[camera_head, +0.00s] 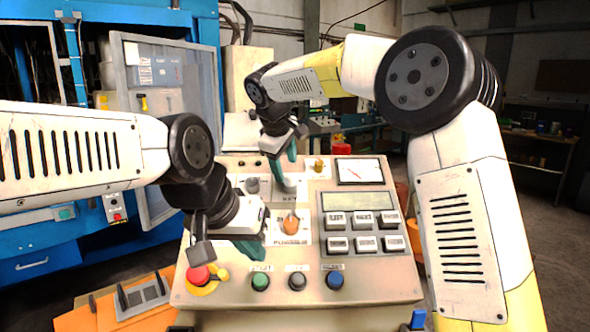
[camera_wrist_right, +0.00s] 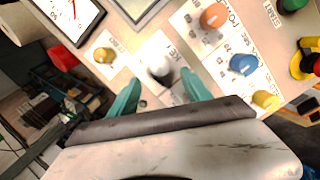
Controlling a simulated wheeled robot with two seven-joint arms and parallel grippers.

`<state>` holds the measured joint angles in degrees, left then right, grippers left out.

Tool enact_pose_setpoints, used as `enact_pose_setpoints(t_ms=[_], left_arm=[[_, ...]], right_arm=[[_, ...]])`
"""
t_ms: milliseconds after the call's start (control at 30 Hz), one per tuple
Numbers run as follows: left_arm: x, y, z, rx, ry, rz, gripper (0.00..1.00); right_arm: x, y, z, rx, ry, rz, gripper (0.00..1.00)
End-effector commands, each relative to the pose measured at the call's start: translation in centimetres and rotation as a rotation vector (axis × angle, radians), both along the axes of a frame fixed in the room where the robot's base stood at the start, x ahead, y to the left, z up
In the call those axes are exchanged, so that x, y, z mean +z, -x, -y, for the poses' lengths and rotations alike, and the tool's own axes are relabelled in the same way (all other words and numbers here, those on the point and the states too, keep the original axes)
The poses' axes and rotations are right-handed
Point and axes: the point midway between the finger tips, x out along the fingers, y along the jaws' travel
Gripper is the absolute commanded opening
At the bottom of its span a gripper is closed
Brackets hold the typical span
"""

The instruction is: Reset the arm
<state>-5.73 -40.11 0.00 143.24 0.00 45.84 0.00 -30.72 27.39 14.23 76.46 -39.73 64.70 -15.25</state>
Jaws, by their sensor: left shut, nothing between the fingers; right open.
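My left gripper (camera_head: 250,256) has its teal fingers shut and empty, low over the left front part of the control panel (camera_head: 385,287). It is left of the orange POWER knob (camera_head: 291,226). My right gripper (camera_head: 289,178) is at the panel's back part. In the right wrist view its teal fingers (camera_wrist_right: 160,96) are open and spread. A silver key switch knob (camera_wrist_right: 158,68) shows just beyond and between them; I cannot tell whether they touch it. The orange knob also shows in the right wrist view (camera_wrist_right: 214,15).
A red stop button (camera_head: 198,274) is at the panel's front left. Green (camera_head: 260,281), black (camera_head: 297,282) and blue (camera_head: 335,280) buttons line the front. A keypad (camera_head: 362,231) and a gauge (camera_head: 360,171) are on the right. A blue machine (camera_head: 205,30) stands behind.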

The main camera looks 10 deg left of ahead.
Motion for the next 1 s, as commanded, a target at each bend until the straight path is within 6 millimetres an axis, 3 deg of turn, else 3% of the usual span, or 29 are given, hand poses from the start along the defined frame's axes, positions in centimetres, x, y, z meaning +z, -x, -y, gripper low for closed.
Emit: enact_pose_setpoints(t_ms=[167, 267, 433, 700, 1000], left_arm=[[0.0, 0.0, 0.0, 0.0, 0.0, 0.0, 0.0], [0.0, 0.0, 0.0, 0.0, 0.0, 0.0, 0.0], [0.0, 0.0, 0.0, 0.0, 0.0, 0.0, 0.0], [0.0, 0.0, 0.0, 0.0, 0.0, 0.0, 0.0], [0.0, 0.0, 0.0, 0.0, 0.0, 0.0, 0.0]], right_arm=[[0.0, 0.0, 0.1, -0.002, -0.001, 0.0, 0.57], [0.5, 0.4, 1.1, -0.018, -0.013, -0.002, 0.57], [1.9, 3.1, 6.6, -0.113, -0.083, -0.016, 0.57], [2.4, 11.1, 17.5, -0.36, -0.272, -0.053, 0.57], [-0.7, 22.0, 25.8, -0.665, -0.535, -0.079, 0.57]])
